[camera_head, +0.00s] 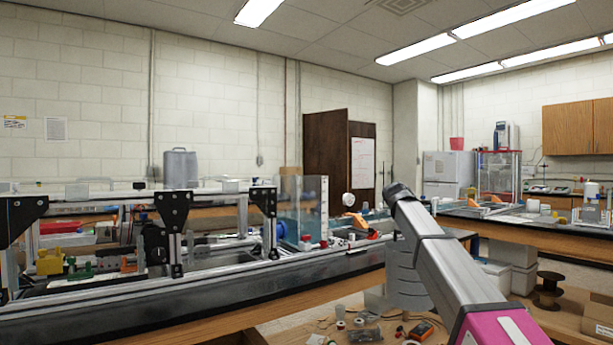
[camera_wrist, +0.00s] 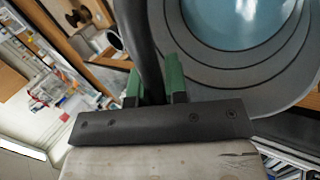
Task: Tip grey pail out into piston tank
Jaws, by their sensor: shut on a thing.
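The grey pail (camera_head: 407,285) hangs beside the near bench's right end in the head view, partly covered by my arm. In the wrist view I look into the pail (camera_wrist: 200,60), with stepped grey rings around pale blue contents. My gripper (camera_wrist: 155,85) has its green fingertips shut on a dark upright strip at the pail's side. The fingertips are hidden in the head view. A clear-walled tank (camera_head: 312,200) with a white upright scale, which looks like the piston tank, stands on the bench left of the pail, apart from it.
A long flume (camera_head: 150,300) with black brackets fills the near bench to the left. Small items and a meter (camera_head: 421,330) lie on a low wooden surface below. White boxes (camera_head: 510,265) and a dark spool (camera_head: 547,290) stand to the right.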

